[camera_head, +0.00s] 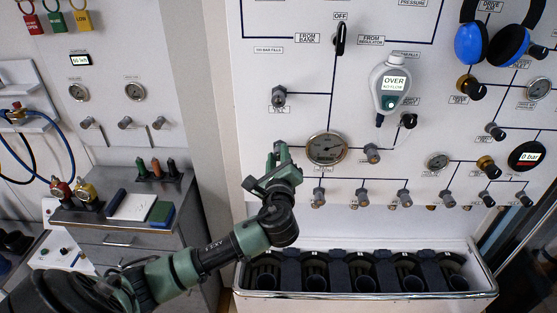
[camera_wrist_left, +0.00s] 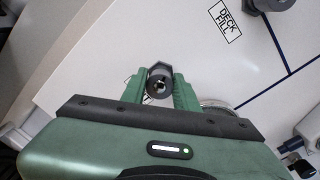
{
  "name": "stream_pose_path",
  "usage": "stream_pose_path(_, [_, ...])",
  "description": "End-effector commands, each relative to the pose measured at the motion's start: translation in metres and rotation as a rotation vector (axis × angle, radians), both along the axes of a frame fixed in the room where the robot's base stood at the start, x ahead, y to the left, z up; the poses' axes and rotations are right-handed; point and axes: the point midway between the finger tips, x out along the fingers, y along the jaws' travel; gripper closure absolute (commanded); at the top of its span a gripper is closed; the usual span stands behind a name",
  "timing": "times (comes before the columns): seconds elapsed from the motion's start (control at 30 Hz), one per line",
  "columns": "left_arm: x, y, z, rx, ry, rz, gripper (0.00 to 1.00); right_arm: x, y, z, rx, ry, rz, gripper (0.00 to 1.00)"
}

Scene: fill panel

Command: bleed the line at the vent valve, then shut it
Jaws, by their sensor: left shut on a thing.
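My left gripper (camera_head: 280,160) is at the left part of the white panel, just left of the large round gauge (camera_head: 326,149). In the left wrist view its green fingers (camera_wrist_left: 160,88) are shut on a dark hex-sided valve knob (camera_wrist_left: 160,78) with a light centre. The knob's label is mostly hidden behind the gripper, so I cannot read whether it says vent. In the head view the gripper hides this knob. The knob's turn position cannot be told. My right gripper is in neither view.
The deck fill knob (camera_head: 279,95) is above my gripper; its label (camera_wrist_left: 224,19) reads clearly in the wrist view. A row of small valves (camera_head: 362,200) runs below the gauge. A handheld "OVER" display (camera_head: 392,84) hangs to the right. A bottle trough (camera_head: 365,294) is below.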

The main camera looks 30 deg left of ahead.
Motion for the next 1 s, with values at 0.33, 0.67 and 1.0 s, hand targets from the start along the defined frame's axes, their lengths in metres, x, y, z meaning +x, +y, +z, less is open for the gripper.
stream_pose_path(0.33, [-0.001,0.0,-0.003,-0.286,-0.175,0.001,1.0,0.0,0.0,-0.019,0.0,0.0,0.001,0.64])
stream_pose_path(0.67, [-0.001,0.001,-0.004,-0.553,-0.34,0.001,1.0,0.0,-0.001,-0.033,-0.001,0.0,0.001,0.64])
stream_pose_path(1.0, [-0.001,0.001,-0.005,-0.829,-0.509,0.001,1.0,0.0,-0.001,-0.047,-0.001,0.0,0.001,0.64])
